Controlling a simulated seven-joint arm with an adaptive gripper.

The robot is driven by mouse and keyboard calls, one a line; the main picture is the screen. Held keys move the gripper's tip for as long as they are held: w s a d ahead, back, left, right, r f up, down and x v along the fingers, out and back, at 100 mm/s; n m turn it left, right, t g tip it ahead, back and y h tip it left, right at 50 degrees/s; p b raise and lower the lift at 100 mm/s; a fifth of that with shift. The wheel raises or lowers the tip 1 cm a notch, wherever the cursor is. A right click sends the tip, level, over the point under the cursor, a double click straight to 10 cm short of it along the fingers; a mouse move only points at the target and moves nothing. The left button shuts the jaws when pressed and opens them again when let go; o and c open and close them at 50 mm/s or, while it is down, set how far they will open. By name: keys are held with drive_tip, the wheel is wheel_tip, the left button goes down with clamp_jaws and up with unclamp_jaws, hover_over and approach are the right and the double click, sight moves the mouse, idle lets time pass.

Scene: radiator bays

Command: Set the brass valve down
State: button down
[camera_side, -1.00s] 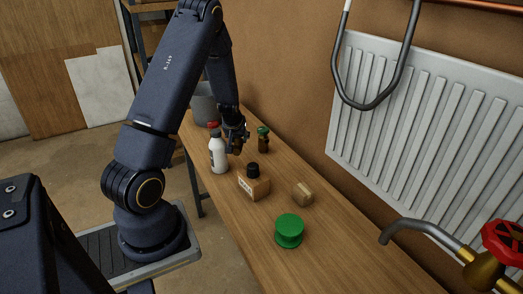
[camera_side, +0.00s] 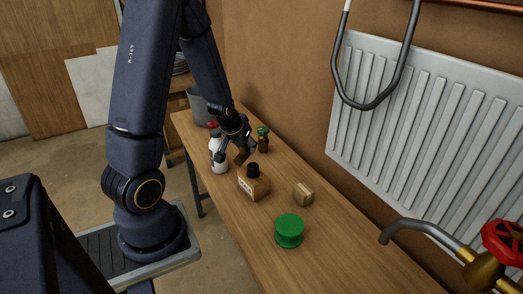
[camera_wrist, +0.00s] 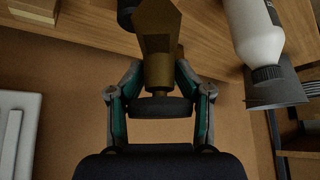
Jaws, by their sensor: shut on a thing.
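The brass valve (camera_wrist: 157,45) is in my gripper. In the wrist view its faceted brass body points up in the picture, away from the palm, and its dark round handwheel (camera_wrist: 158,107) sits between the two fingers. My gripper (camera_side: 236,147) is shut on it, low over the far part of the bench. In the side view the valve (camera_side: 241,157) shows small and dark below the fingers, between the white bottle and the orange-brown box. I cannot tell whether it touches the bench (camera_side: 232,222).
Close by stand a white bottle with red cap (camera_side: 217,157), a green-topped brown bottle (camera_side: 263,141) and an orange-brown box with black top (camera_side: 257,188). Nearer are a wooden block (camera_side: 303,195) and a green round thing (camera_side: 289,232). A grey bucket (camera_side: 200,108) stands behind. A radiator (camera_side: 425,130) hangs right.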

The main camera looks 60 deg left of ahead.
drive_tip(key=w+d+m+h, duration=0.1)
drive_tip(key=w+d+m, duration=0.25)
drive_tip(key=d, duration=0.25)
drive_tip(key=shift+n+t, duration=0.35)
drive_tip(key=shift+t, duration=0.15)
drive_tip(key=w+a+f, duration=0.1)
drive_tip(key=w+f, duration=0.1)
drive_tip(key=w, duration=0.2)
drive_tip(key=w+a+f, duration=0.1)
drive_tip(key=w+f, duration=0.2)
drive_tip(key=w, duration=0.1)
drive_tip(key=w+a+f, duration=0.2)
drive_tip(key=w+f, duration=0.1)
drive_tip(key=w, duration=0.1)
drive_tip(key=shift+w+f, duration=0.1)
drive_tip(key=shift+f, duration=0.15)
drive_tip(key=shift+w+a+f, duration=0.15)
drive_tip(key=shift+w+f, duration=0.05)
drive_tip(key=shift+f, duration=0.05)
drive_tip(key=shift+w+a+f, duration=0.1)
drive_tip(key=shift+w+f, duration=0.05)
drive_tip(key=shift+f, duration=0.75)
drive_tip(key=shift+w+f, duration=0.15)
drive_tip(key=shift+f, duration=0.75)
drive_tip(key=shift+f, duration=0.15)
drive_tip(key=shift+c, duration=2.4)
unclamp_jaws()
